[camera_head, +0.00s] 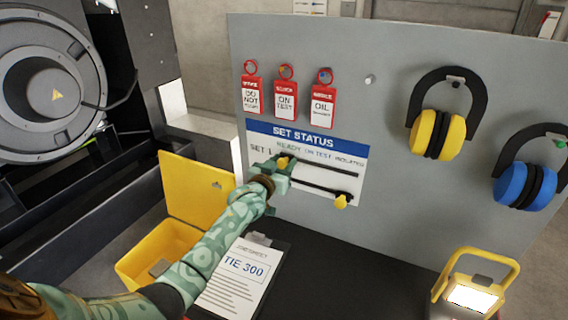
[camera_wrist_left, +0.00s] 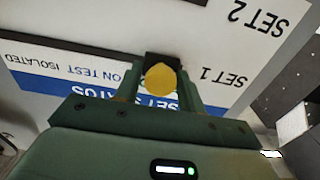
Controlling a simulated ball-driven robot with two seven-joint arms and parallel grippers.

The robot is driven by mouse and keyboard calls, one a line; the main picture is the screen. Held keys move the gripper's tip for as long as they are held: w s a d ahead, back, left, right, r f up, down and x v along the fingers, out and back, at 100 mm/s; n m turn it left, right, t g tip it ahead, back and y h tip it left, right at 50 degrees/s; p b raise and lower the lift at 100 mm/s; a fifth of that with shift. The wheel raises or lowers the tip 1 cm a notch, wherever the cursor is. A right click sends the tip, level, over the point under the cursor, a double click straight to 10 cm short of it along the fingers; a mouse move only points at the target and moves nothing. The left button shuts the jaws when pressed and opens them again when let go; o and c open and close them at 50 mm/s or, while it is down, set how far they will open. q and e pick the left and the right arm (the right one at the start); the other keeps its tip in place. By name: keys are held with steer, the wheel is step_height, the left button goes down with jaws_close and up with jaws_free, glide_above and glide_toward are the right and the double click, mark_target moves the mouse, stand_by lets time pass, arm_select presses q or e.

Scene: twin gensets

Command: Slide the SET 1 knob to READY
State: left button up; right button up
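The SET STATUS board (camera_head: 325,143) is on the grey panel, with READY, ON TEST and ISOLATED printed over two slots. The yellow SET 1 knob (camera_head: 283,162) is at the left end of the upper slot, by the READY column. It also shows in the left wrist view (camera_wrist_left: 161,79), between my fingers. My left gripper (camera_head: 279,166) appears shut on this knob, one finger on each side. Its fingers cover part of the slot's left end. The lower yellow knob (camera_head: 341,201) is at the right end of the lower slot, on the ISOLATED side. My right gripper is out of view.
Three red tags (camera_head: 286,98) hang above the board. Yellow (camera_head: 437,135) and blue (camera_head: 525,186) ear defenders hang at the right. Below are an open yellow box (camera_head: 195,190), a clipboard (camera_head: 240,275) and a yellow work lamp (camera_head: 472,297). The panel's lower middle is clear.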

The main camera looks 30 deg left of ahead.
arm_select(q)
steer(key=shift+o, duration=0.8)
steer(key=shift+a, duration=0.3)
steer(key=shift+s+d, duration=0.1)
steer(key=shift+s, duration=0.05)
steer(key=shift+s, duration=0.3)
steer(key=s+p, duration=0.2)
steer(key=s, duration=1.3)
steer(key=shift+s+d, duration=0.25)
steer(key=shift+d, duration=0.2)
